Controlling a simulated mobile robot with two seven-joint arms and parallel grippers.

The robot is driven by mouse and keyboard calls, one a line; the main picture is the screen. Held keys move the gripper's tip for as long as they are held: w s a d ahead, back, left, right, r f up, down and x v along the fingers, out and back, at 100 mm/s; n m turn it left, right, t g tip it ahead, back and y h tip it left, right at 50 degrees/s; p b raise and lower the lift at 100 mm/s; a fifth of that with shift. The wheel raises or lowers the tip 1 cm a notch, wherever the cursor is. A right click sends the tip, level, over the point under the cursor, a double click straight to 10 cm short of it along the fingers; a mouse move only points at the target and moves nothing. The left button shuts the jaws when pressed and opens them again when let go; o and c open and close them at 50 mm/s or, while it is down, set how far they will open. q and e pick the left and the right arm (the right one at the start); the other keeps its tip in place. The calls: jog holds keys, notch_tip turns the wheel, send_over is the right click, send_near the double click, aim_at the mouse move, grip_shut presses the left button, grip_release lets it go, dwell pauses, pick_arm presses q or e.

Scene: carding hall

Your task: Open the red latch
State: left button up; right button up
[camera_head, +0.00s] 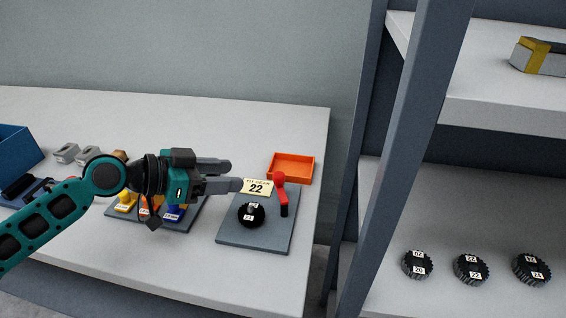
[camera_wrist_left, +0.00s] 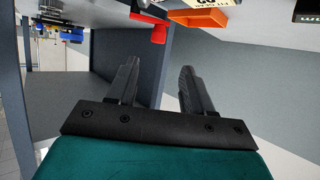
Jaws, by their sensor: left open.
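The red latch (camera_head: 279,180) stands at the right side of a grey board on the table, with a red knob on top and a red arm reaching down to a dark part. It also shows at the top of the left wrist view (camera_wrist_left: 159,30), partly cut off. My left gripper (camera_head: 238,175) is open and empty, a short way left of the latch in the head view, with its fingers pointing right. In the left wrist view the open fingers (camera_wrist_left: 155,75) point toward the latch with a gap. My right gripper is not in view.
The grey board (camera_head: 235,234) carries a black gear (camera_head: 251,215) and a "FIT GEAR 22" card (camera_head: 257,187). An orange tray (camera_head: 291,167) lies behind the latch. A shelf post (camera_head: 410,140) stands to the right, with several gears, one here (camera_head: 471,269), on a shelf.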

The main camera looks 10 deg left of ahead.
aim_at(279, 174)
pick_arm(q)
jog(key=p+x, duration=0.1)
jog(key=x, duration=1)
jog(key=shift+d+f, duration=0.15)
jog(key=shift+d, duration=0.25)
jog(key=shift+w+d+f, duration=0.2)
jog(key=shift+w+d, duration=0.1)
jog(key=shift+w, duration=0.05)
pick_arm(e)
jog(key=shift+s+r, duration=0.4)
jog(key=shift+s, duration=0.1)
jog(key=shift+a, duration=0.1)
